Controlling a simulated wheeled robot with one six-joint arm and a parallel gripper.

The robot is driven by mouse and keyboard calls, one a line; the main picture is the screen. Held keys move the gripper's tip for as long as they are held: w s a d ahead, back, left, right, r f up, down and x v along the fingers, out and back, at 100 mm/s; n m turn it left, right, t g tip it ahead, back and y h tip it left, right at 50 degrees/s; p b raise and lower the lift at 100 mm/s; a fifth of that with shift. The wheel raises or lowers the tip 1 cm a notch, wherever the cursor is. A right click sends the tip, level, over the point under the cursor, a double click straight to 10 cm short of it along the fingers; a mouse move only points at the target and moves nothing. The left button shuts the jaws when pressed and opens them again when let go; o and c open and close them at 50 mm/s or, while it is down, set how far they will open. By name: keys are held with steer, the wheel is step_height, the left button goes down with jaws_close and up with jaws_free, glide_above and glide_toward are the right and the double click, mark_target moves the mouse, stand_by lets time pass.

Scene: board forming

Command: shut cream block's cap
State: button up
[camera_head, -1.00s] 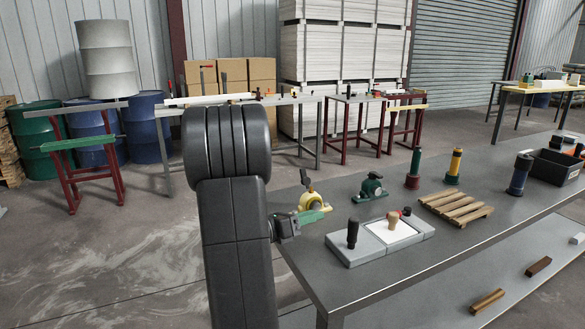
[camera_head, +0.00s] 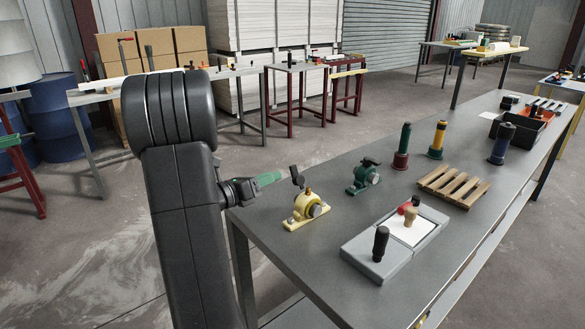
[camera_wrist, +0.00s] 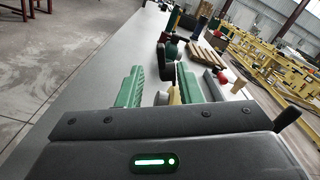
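The cream block (camera_head: 303,211) stands near the table's left edge, a pale yellow housing with a round grey end. Its cap (camera_head: 298,177) is raised, with a dark part standing up above the housing. My gripper (camera_head: 268,179) is to the left of the block at about the height of the raised cap, apart from it. In the wrist view my gripper (camera_wrist: 158,72) shows two green fingers spread with a gap between them. The cream block (camera_wrist: 174,97) shows partly, low beyond the gap, and the right finger hides some of it.
A similar green block (camera_head: 364,178) stands behind the cream one. To the right are a grey tray (camera_head: 362,260) with handled stamps, a wooden pallet (camera_head: 453,187), and upright cylinders, including a green one (camera_head: 403,145). The table (camera_head: 300,255) is bare in front of the cream block.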

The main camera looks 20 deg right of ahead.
mark_target(290, 169)
steer(key=x, duration=0.9)
steer(key=shift+c, duration=0.2)
jaws_close()
